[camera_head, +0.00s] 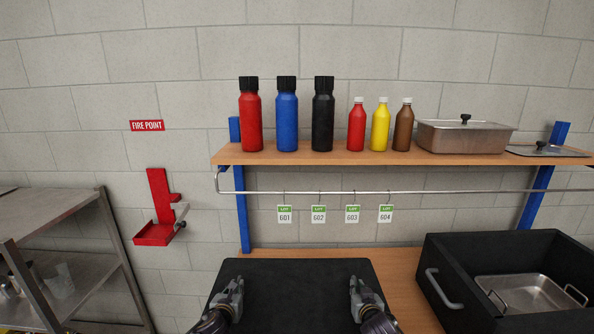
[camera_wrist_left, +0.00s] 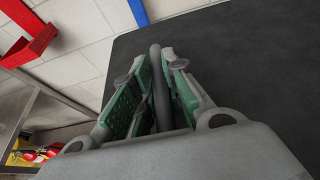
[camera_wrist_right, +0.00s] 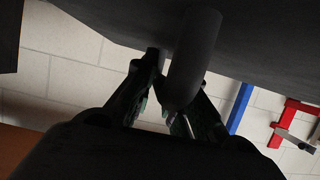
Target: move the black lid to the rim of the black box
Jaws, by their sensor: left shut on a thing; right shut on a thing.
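The black lid (camera_head: 297,295) is a flat dark panel in front of me, left of the black box. My left gripper (camera_head: 237,287) is at its left edge and my right gripper (camera_head: 355,287) at its right edge. In the left wrist view the left fingers (camera_wrist_left: 155,70) are shut around a dark bar handle (camera_wrist_left: 160,85). In the right wrist view the right fingers (camera_wrist_right: 168,85) close on a thick dark handle (camera_wrist_right: 195,60). The black box (camera_head: 465,315) stands open at the right, its rim clear. I cannot tell the lid's height above the counter.
A metal pan (camera_head: 525,293) with handles lies inside the box. The wooden counter (camera_head: 408,280) is bare between lid and box. A shelf (camera_head: 330,158) with bottles and a rail (camera_head: 440,191) with hanging tags (camera_head: 352,213) are behind. A metal rack (camera_head: 60,235) stands left.

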